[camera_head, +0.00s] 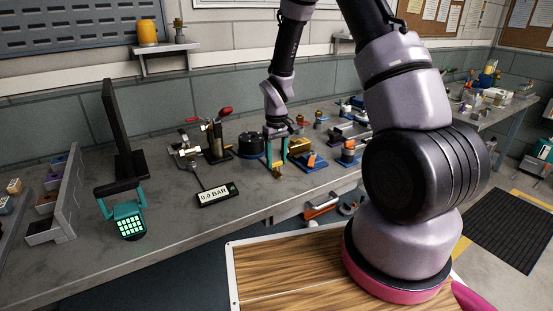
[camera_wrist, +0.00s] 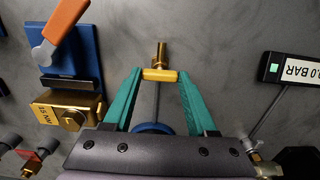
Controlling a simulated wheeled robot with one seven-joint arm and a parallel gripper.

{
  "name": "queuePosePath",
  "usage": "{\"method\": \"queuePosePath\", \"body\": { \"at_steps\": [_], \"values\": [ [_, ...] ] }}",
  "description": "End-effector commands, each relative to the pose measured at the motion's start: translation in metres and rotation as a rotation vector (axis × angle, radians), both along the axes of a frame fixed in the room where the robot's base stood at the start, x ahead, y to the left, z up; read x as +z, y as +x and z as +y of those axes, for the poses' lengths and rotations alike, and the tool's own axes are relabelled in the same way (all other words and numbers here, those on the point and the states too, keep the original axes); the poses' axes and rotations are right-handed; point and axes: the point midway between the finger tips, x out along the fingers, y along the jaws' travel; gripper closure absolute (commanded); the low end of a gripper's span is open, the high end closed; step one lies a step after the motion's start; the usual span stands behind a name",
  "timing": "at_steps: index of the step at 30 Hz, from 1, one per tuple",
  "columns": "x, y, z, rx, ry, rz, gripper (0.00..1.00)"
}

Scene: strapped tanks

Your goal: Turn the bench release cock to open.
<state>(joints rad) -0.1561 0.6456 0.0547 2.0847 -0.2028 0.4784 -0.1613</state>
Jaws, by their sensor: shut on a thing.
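In the wrist view my gripper (camera_wrist: 160,78) has its teal fingers closed on the ends of a short brass crossbar (camera_wrist: 160,75). A brass stem (camera_wrist: 161,52) stands out beyond the bar, making a T shape; it looks like the release cock, though no label shows. A thin grey line runs from it back towards my palm. The bar lies across the picture. In the head view my gripper (camera_head: 276,170) points down over the bench, left of a blue-based fixture with an orange lever (camera_head: 311,160); the crossbar is too small there to make out clearly.
In the wrist view the orange lever (camera_wrist: 66,20) and a brass block (camera_wrist: 68,112) marked 15 NM lie close left. A display (camera_wrist: 290,68) reading 0.0 BAR is at right. In the head view, a red-handled clamp device (camera_head: 216,138) and black round part (camera_head: 250,146) stand left of my gripper.

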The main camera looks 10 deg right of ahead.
Motion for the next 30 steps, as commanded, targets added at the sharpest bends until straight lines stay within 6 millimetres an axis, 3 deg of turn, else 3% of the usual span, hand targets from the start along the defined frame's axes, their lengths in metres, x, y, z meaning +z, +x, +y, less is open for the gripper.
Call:
{"method": "queuePosePath", "body": {
  "at_steps": [14, 15, 17, 18, 30],
  "values": [
    [0.0004, 0.0006, 0.0, 0.017, 0.0, -0.002, 0.98],
    [0.0004, 0.0006, 0.0001, 0.017, 0.0, -0.002, 0.39],
    [0.0004, 0.0006, 0.0001, 0.017, 0.0, -0.002, 0.16],
    [0.0004, 0.0006, 0.0001, 0.017, -0.001, -0.001, 0.12],
    [0.0087, 0.0009, 0.0001, 0.015, 0.0, -0.003, 0.12]
  ]
}}
